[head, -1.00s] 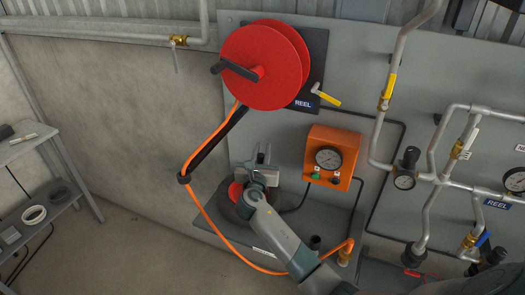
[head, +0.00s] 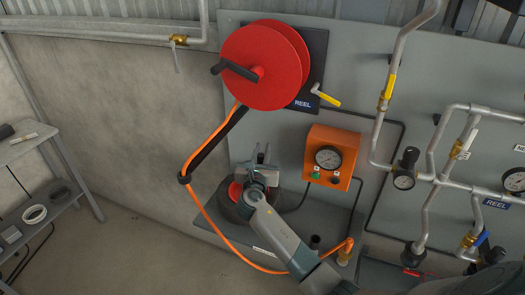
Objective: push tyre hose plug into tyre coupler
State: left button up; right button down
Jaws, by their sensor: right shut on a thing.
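My right gripper (head: 264,156) is in front of the grey panel, above the dark tyre and left of the orange gauge box. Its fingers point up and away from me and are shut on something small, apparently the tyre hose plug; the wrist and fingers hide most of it. The dark tyre (head: 231,211) with a red hub (head: 235,191) is partly hidden behind my right forearm. A thin black hose (head: 303,199) runs from below the gauge box down towards the tyre. I cannot make out the tyre coupler. My left gripper is out of view.
The orange gauge box (head: 333,157) is close on the right. The red reel (head: 262,65) hangs above, and its orange hose (head: 205,222) loops left and under my right arm to a brass fitting (head: 344,257). Pipes and valves fill the right. A shelf (head: 45,180) stands far left.

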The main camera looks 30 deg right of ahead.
jog(key=shift+f+b, duration=0.3)
jog(key=shift+f, duration=0.6)
dwell(0.5)
jog(key=c, duration=1.5)
grip_release()
jog(key=shift+c, duration=0.2)
jog(key=shift+s, duration=0.1)
jog(key=b+v, duration=0.4)
jog(key=v, duration=1.3)
jog(key=shift+b, duration=0.4)
jog(key=shift+s, duration=0.1)
